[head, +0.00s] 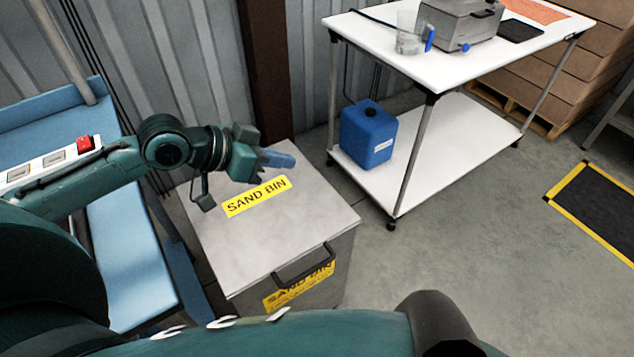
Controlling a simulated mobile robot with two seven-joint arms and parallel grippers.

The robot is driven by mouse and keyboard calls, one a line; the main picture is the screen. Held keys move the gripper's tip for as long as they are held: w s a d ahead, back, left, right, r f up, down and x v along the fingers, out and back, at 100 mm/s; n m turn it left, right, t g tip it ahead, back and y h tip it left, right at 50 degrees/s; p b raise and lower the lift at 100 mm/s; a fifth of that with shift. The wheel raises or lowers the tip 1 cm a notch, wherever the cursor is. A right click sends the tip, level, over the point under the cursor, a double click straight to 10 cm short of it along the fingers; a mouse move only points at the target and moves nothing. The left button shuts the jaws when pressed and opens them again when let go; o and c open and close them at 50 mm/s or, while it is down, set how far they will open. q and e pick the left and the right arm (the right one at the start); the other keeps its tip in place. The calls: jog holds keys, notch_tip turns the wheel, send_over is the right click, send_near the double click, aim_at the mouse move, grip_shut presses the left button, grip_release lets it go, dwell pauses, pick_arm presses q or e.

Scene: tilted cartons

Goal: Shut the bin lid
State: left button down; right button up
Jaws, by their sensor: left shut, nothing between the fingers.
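The sand bin (335,290) is a grey box standing on the floor in the middle of the head view. Its grey lid (280,235) lies flat over the top and looks closed. The lid has a yellow "SAND BIN" label, and a second yellow label shows on the front behind a dark handle (305,268). My left gripper (290,160) is above the far part of the lid, shut and empty, with its blue fingertips pointing right. I cannot tell whether it touches the lid. My right gripper is not in view.
A white two-level cart (440,60) stands behind right, with a blue canister (368,133) on its lower shelf. A blue bench (125,260) is close on the bin's left. A corrugated wall is behind. The floor right of the bin is clear up to a black-and-yellow mat (605,205).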

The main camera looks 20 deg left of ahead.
pick_arm(q)
jog(key=w+d+f+p, duration=0.1)
jog(key=w+d+f, duration=0.3)
jog(key=f, duration=0.5)
jog(key=shift+w+d+f, duration=0.15)
jog(key=shift+d, duration=0.6)
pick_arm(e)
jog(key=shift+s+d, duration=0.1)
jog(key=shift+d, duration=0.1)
